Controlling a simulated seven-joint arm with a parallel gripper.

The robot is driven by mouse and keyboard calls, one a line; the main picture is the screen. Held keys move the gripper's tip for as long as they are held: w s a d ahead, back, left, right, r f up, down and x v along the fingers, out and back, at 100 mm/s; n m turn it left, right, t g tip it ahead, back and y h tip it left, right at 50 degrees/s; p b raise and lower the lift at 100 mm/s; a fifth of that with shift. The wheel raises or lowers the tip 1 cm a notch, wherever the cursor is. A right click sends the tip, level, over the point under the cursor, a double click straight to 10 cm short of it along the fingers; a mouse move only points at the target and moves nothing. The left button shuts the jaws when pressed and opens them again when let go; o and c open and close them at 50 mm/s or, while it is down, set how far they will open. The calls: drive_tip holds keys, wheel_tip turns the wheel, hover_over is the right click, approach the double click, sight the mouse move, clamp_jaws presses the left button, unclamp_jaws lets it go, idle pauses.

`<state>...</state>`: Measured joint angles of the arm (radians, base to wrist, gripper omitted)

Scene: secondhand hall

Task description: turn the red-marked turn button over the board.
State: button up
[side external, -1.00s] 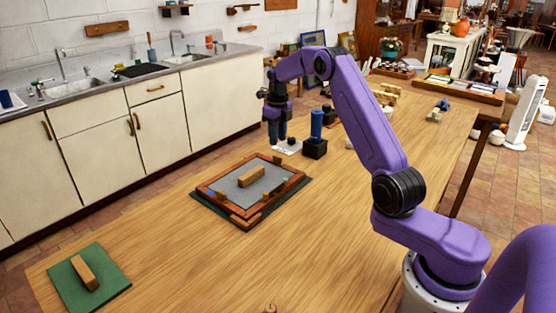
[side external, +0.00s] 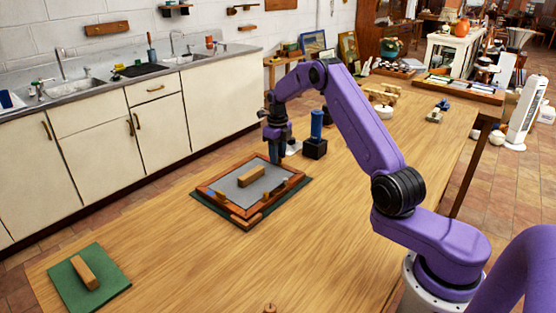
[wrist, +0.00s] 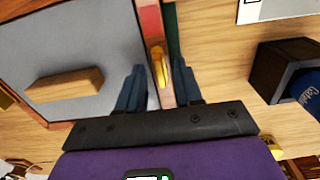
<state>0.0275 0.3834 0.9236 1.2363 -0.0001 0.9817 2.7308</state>
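A grey board (side external: 231,190) lies in a brown wooden frame (side external: 213,203) on the table, with a wooden block (side external: 251,176) on it. In the wrist view the board (wrist: 70,40), block (wrist: 64,85) and frame (wrist: 35,108) show at left. A brass turn button (wrist: 159,65) sits on the frame's edge, along it, beside a red strip (wrist: 150,22). My gripper (wrist: 159,70) is open, one finger on each side of this button; contact cannot be told. In the side view my gripper (side external: 276,160) is low at the frame's far corner, hiding the button.
A black holder (side external: 315,150) with a blue cylinder (side external: 317,124) stands close behind my gripper. A green mat (side external: 65,286) with a wooden block (side external: 86,272) lies at the near left. The table between mat and frame is clear.

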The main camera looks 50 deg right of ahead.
drive_tip(key=c, duration=0.6)
drive_tip(key=shift+n, duration=2.5)
